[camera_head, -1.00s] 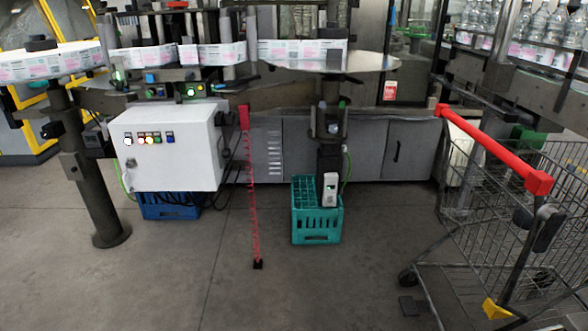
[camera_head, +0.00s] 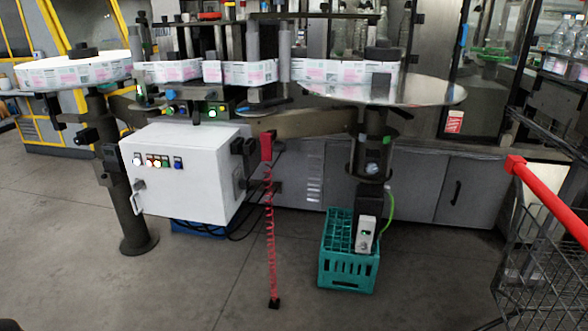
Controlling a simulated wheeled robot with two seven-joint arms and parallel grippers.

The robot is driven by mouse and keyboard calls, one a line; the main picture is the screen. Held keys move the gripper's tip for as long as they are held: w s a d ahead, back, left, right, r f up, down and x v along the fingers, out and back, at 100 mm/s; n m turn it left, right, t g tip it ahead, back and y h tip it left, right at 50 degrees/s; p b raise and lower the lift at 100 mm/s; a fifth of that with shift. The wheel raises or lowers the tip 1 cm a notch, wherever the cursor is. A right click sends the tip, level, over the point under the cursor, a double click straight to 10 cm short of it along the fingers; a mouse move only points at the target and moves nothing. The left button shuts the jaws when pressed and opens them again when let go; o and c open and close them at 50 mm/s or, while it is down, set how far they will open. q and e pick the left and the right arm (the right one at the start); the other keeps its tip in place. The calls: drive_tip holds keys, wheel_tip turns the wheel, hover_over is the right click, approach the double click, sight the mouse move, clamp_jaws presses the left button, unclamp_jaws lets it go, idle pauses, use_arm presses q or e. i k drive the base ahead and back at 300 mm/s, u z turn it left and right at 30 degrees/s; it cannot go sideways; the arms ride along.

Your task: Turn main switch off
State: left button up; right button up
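A white control cabinet (camera_head: 190,195) stands at centre left below the labeller. Its front has a row of small lit buttons and lamps (camera_head: 157,161). A grey handle or latch (camera_head: 138,195) is at the front's left edge. Black fittings (camera_head: 240,148) sit on the cabinet's right side, seen at a slant. I cannot tell for certain which part is the main switch, or its position. Neither of my grippers is in view.
A red coiled cord (camera_head: 269,230) hangs right of the cabinet down to the floor. A teal crate (camera_head: 346,268) stands on the floor. A shopping cart with a red handle (camera_head: 545,200) is at right. Floor (camera_head: 190,285) before the cabinet is clear.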

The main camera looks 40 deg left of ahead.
sight(244, 184)
drive_tip(key=u, duration=0.55)
drive_tip(key=i, duration=1.6)
drive_tip(key=u, duration=1.25)
